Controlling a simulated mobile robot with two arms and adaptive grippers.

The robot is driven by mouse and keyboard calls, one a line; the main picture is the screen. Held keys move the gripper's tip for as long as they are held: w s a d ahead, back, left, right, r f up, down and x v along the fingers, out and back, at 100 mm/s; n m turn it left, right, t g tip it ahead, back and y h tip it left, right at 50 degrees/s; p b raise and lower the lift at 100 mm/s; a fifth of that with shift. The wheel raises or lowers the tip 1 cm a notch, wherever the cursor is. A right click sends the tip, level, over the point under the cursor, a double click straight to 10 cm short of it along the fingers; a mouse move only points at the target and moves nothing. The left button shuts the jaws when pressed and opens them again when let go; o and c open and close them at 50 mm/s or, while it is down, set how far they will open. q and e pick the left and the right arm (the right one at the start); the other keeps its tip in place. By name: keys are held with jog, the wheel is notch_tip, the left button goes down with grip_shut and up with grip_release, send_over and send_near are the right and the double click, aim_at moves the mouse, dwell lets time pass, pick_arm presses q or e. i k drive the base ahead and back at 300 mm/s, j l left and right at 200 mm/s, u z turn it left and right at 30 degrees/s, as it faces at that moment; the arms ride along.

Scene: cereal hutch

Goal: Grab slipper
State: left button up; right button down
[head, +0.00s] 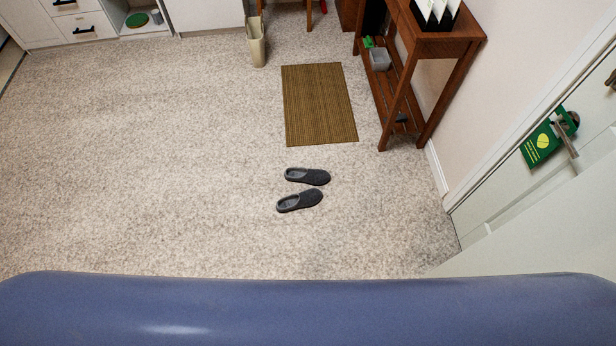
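Two dark grey slippers lie side by side on the speckled carpet near the middle of the head view. The upper slipper (308,177) has its toe to the right. The lower slipper (300,201) lies just below it, slightly turned, with its toe to the upper right. Both look upright, with their openings toward the left. Neither of my grippers shows in this view.
A brown woven mat (319,105) lies above the slippers. A wooden console table (440,48) stands at the upper right, near a door with a green hanger (541,144). A beige bin (256,45) stands at the top. The carpet left of the slippers is clear.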

aim_at(309, 176)
jog(key=i+l+u, duration=0.25)
jog(key=i, duration=0.25)
jog(key=i+l+u, duration=0.25)
jog(key=i, duration=0.25)
jog(key=i+l+u, duration=0.25)
jog(key=i, duration=0.25)
